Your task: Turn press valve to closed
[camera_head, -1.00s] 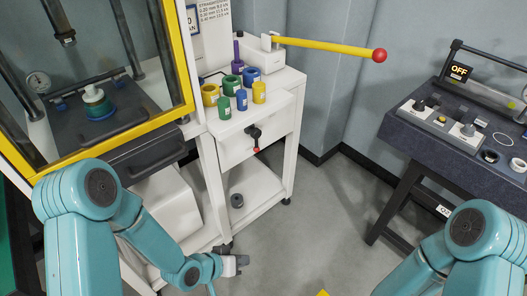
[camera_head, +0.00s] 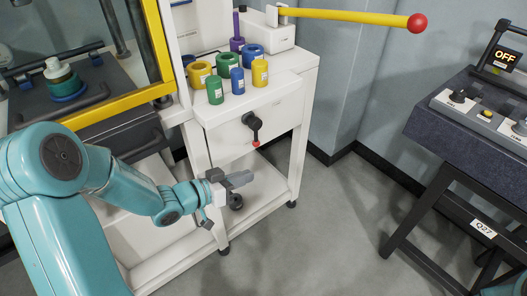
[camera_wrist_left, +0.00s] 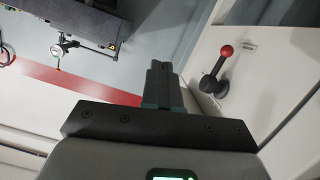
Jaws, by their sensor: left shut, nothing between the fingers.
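The press valve (camera_head: 253,126) is a small black lever with a red tip on the white front panel of the cart. In the head view the lever hangs down with its red tip lowest. It also shows in the left wrist view (camera_wrist_left: 215,74), to the right of the fingers and apart from them. My left gripper (camera_head: 243,178) is shut and empty, a little below and left of the lever in the head view. Its closed fingers also show in the left wrist view (camera_wrist_left: 162,82). My right gripper is not in view.
Several coloured rings and cylinders (camera_head: 229,64) stand on the cart top (camera_head: 280,84). A long yellow handle (camera_head: 345,15) with a red ball reaches right above it. A yellow-framed press enclosure (camera_head: 120,116) is at left. A dark bench (camera_head: 440,130) with an OFF sign stands right.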

